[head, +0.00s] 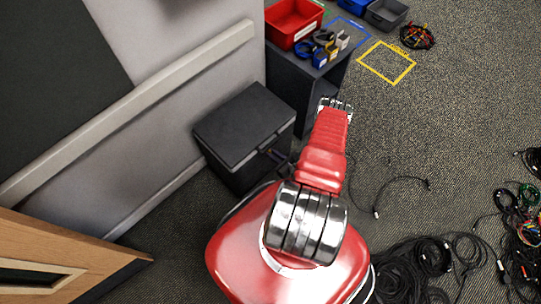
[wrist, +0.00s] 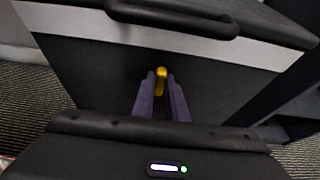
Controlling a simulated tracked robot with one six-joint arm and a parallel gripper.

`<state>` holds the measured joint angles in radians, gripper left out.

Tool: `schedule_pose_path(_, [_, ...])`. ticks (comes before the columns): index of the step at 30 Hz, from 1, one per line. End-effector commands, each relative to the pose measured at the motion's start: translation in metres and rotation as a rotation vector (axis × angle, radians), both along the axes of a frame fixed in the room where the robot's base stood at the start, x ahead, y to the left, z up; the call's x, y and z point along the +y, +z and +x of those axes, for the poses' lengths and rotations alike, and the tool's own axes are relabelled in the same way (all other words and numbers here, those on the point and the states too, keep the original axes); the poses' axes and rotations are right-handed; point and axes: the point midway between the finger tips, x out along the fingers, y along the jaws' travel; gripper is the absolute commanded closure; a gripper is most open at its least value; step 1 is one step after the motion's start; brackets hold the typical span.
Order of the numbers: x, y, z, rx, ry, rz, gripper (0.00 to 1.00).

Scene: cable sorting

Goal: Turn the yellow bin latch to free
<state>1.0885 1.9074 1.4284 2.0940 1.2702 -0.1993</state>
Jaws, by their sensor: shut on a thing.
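The yellow latch (wrist: 160,73) is a small knob on the dark front face of the bin (wrist: 95,75), below its black bar handle (wrist: 175,18) in the wrist view. It looks upright in that picture. My gripper (wrist: 161,79) has its two purple fingers on either side of the latch, shut on it. Part of the latch is hidden between the fingers. In the head view the dark lidded bin (head: 240,122) stands against the wall. The latch cannot be made out there, and my red arm hides much of the gripper.
A dark table (head: 300,85) with a red bin (head: 293,22) and several connectors stands behind the dark bin. A wooden piece (head: 60,260) is at lower left. Black cables (head: 415,265) lie on the floor at right. The carpet (head: 440,120) at upper right is mostly clear.

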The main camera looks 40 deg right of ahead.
Motion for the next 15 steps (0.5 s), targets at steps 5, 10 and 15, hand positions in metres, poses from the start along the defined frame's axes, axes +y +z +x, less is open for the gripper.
schedule_pose_path(5, [0.0006, -0.0001, -0.0007, 0.0, 0.0, 0.001, 0.83])
schedule_pose_path(10, [0.0003, -0.0001, -0.0004, 0.0, 0.0, 0.001, 0.71])
schedule_pose_path(15, [0.0001, -0.0001, -0.0001, 0.0, 0.001, 0.001, 0.69])
